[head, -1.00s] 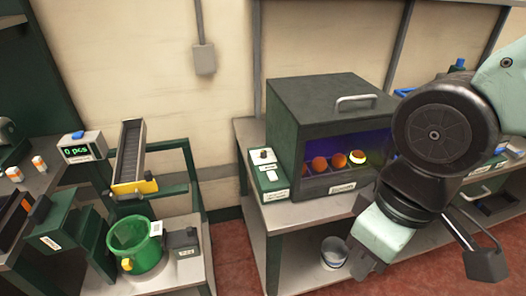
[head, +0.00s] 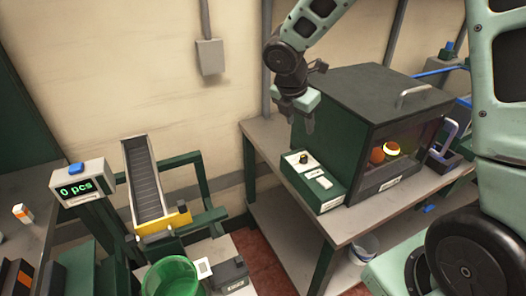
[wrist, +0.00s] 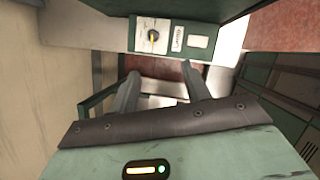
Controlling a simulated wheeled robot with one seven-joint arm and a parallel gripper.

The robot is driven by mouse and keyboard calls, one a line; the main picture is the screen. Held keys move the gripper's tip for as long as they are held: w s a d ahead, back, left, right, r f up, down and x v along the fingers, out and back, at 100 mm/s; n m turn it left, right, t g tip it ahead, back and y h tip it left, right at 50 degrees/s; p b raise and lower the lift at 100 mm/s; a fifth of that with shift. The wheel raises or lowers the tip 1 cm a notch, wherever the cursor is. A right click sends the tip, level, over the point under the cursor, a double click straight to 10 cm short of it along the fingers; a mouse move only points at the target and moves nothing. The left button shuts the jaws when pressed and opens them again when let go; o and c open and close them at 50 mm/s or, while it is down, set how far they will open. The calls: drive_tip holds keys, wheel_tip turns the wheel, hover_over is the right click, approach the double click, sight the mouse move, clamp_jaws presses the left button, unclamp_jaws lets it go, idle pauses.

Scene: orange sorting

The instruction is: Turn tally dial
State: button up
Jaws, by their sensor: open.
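A small round dial (head: 304,158) with a dark knob sits on the pale top of a green control box (head: 325,203), against the left side of the dark cabinet. In the wrist view the dial (wrist: 153,36) shows a yellow pointer, beside a label and a light button. My gripper (head: 297,118) is open and empty, above the dial and apart from it. In the wrist view the two fingers (wrist: 158,72) are spread, and the dial lies beyond their tips. I cannot read the marks around the dial.
The dark cabinet (head: 380,90) holds oranges (head: 377,156) behind its front and stands on a grey bench (head: 262,130). At left are a counter reading "0 pcs" (head: 75,188), a sloped chute (head: 144,180) and a green bucket (head: 170,278). Red floor separates the two benches.

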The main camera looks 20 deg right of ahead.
sight(304, 156)
drive_tip(key=shift+n, duration=0.3)
drive_tip(key=x, duration=0.6)
drive_tip(key=w+x, duration=0.1)
drive_tip(key=x, duration=0.5)
drive_tip(key=w+x, duration=0.1)
drive_tip(key=x, duration=0.5)
drive_tip(key=shift+s+d+r+b, duration=0.1)
drive_tip(key=shift+r+b, duration=0.15)
drive_tip(key=shift+b, duration=0.05)
drive_tip(key=c, duration=1)
